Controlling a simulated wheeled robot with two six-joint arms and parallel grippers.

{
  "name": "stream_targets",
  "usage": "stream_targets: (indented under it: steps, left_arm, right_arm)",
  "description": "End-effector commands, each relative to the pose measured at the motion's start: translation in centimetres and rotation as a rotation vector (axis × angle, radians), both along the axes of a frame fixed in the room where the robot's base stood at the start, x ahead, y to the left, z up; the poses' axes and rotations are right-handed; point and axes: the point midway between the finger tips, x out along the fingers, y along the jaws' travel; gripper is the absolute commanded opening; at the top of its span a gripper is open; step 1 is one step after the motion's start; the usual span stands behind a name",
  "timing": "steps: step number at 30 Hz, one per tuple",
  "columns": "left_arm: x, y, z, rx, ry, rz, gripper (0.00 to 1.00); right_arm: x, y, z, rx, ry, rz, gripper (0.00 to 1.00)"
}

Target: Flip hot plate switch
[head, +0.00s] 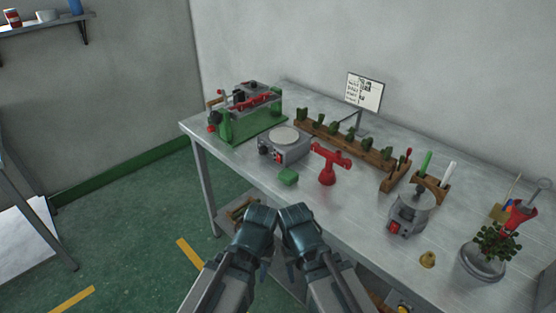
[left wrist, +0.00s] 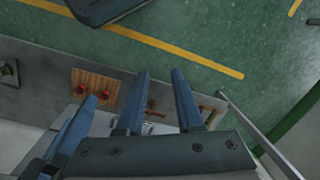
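The hot plate (head: 286,146) is a grey box with a round pale top, near the left end of the metal table. Its red switch (head: 278,156) shows on the front, beside a dark knob (head: 263,150). Whether the switch is on or off is too small to tell. My left gripper (head: 257,228) is in front of the table edge, apart from the hot plate. In the left wrist view its two blue fingers (left wrist: 158,82) stand apart with nothing between them. My right gripper (head: 300,228) is close beside it; its fingertips are not clear.
A green block (head: 288,177) and a red stand (head: 328,165) are near the hot plate. A green-based machine (head: 250,112) stands behind it at left. A grey pot device (head: 410,212) with its own red switch (head: 393,227) is farther right. A wooden rack (head: 345,143) lies behind.

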Motion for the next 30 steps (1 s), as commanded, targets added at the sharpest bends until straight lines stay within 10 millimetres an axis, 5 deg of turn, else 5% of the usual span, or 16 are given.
stream_targets:
  steps: [6, 30]
  left_arm:
    - [0.00, 0.00, 0.00, 0.000, 0.000, 0.000, 0.00]
    - [0.00, 0.00, 0.00, 0.000, 0.000, 0.000, 0.00]
  right_arm:
    - [0.00, 0.00, 0.00, 0.000, 0.000, 0.000, 0.50]
    - [0.00, 0.00, 0.00, 0.000, 0.000, 0.000, 0.50]
